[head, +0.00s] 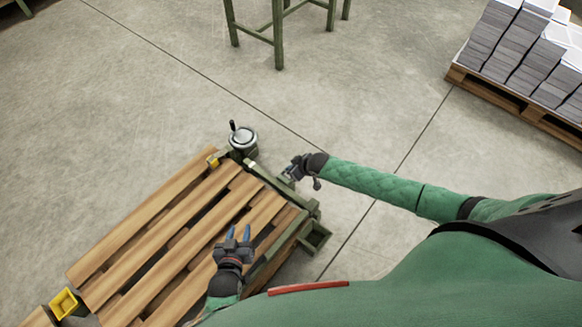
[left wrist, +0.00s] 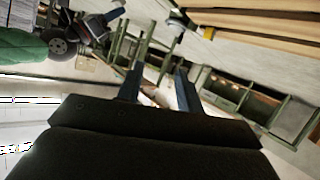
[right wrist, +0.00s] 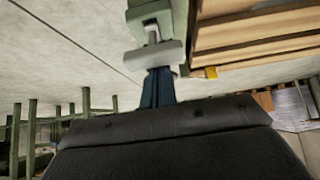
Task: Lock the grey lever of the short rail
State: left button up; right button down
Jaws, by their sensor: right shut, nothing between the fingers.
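The short rail (head: 270,180) is a green metal rail across the right end of the slatted wooden bed. A pale grey piece that looks like its lever (right wrist: 155,56) is in the right wrist view, in front of a green bracket. My right gripper (head: 290,171) is shut and empty beside the rail's outer side. In the right wrist view its blue fingertips (right wrist: 158,74) are at the grey piece's lower edge; I cannot tell if they touch. My left gripper (head: 238,233) is open and empty above the slats, and its spread fingers show in the left wrist view (left wrist: 160,80).
A round metal handwheel (head: 243,139) with a black knob stands at the bed's far corner. A yellow bracket (head: 66,303) is at the near left. A pallet of paper stacks (head: 520,55) and a green stand (head: 278,35) are further off. The floor between is clear.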

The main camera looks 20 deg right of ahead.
jog(key=shift+s+d+f, duration=0.1)
jog(key=shift+s+f, duration=0.1)
pick_arm(q)
jog(key=shift+s+f, duration=0.25)
jog(key=shift+f, duration=0.25)
pick_arm(e)
jog(key=shift+s+f, duration=0.1)
pick_arm(q)
jog(key=shift+s, duration=0.1)
